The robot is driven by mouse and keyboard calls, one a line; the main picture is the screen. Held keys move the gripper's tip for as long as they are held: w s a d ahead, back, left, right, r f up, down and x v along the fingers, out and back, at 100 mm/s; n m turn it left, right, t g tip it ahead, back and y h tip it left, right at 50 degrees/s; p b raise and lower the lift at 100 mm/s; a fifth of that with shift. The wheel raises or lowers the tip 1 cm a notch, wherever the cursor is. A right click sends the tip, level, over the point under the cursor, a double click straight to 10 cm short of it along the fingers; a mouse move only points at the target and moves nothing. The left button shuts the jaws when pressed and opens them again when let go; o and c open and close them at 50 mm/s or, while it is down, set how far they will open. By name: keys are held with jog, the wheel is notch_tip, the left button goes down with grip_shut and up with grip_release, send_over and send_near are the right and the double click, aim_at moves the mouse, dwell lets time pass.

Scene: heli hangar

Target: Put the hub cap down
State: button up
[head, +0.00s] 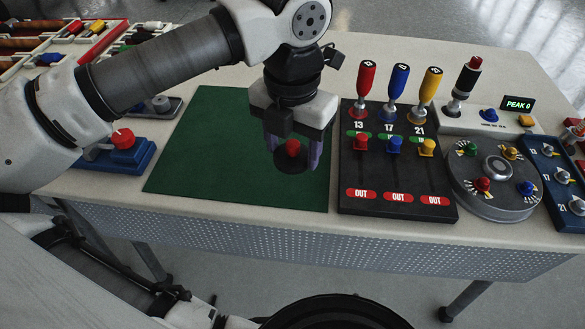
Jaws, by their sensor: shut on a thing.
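The hub cap (292,164) is a small dark round disc with a red knob on top. My gripper (293,150) points down over the right part of the green mat (215,150). It is shut on the hub cap, with its purple-tipped fingers at either side. The hub cap looks level. I cannot tell whether its underside touches the mat or hangs just above it.
Right of the mat stands a black panel (396,178) with red, blue and yellow screwdriver-like handles upright. A round grey hub (495,180) with coloured knobs sits further right. A blue block (118,155) with a red knob is at left. The mat's left part is bare.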

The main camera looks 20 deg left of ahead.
aim_at(292, 176)
jog(key=shift+f+b, duration=1.15)
jog(key=shift+f, duration=0.9)
jog(key=shift+f, duration=0.2)
jog(key=o, duration=1)
jog(key=shift+r, duration=0.1)
notch_tip(292, 176, up, 12)
jog(key=shift+r+p, duration=0.15)
jog(key=shift+p, duration=0.55)
